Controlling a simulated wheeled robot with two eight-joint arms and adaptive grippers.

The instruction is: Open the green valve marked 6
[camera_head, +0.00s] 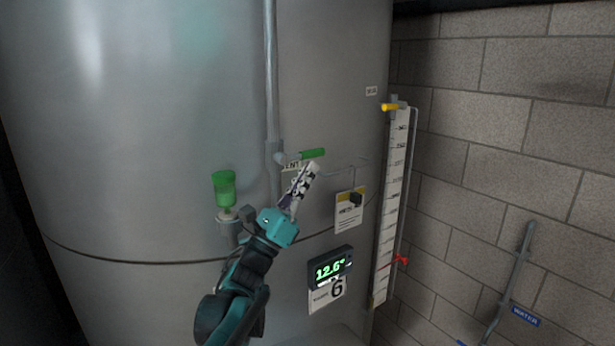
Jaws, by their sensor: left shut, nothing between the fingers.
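A green valve handle (313,154) sticks out to the right, nearly level, from a vertical pipe (271,80) on the grey steel tank. The gripper partly covers a small label (291,167) under the handle. My right gripper is not in view.
A green cup-like fitting (224,188) stands on the tank left of my gripper.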

